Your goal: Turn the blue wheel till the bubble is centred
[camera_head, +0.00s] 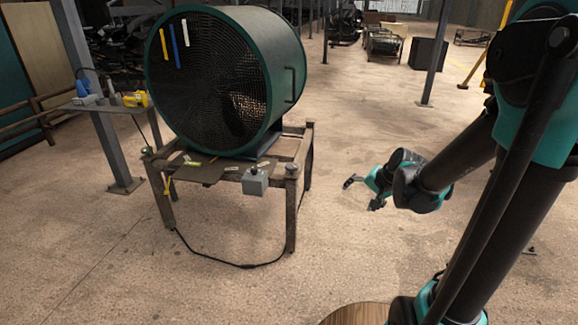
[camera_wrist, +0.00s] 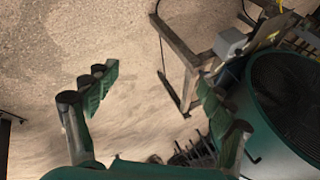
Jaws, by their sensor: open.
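A large green drum fan (camera_head: 225,80) stands on a rusty, worn frame (camera_head: 291,215). Small round dark knobs sit on the frame's corners, one at the near right corner (camera_head: 292,169). Small pale yellow strips lie on the frame's top, one at the front left (camera_head: 192,163); I cannot tell whether one is a bubble level. I cannot make out a blue wheel or a bubble. My gripper (camera_head: 362,194) is open and empty, right of the frame and apart from it.
A grey box (camera_head: 255,182) hangs on the frame's front; a black cable (camera_head: 215,260) runs along the floor below. A side shelf (camera_head: 105,107) at left bears a yellow tool (camera_head: 136,99) and a blue item (camera_head: 82,88). A grey post (camera_head: 436,55) stands behind. Floor between gripper and frame is clear.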

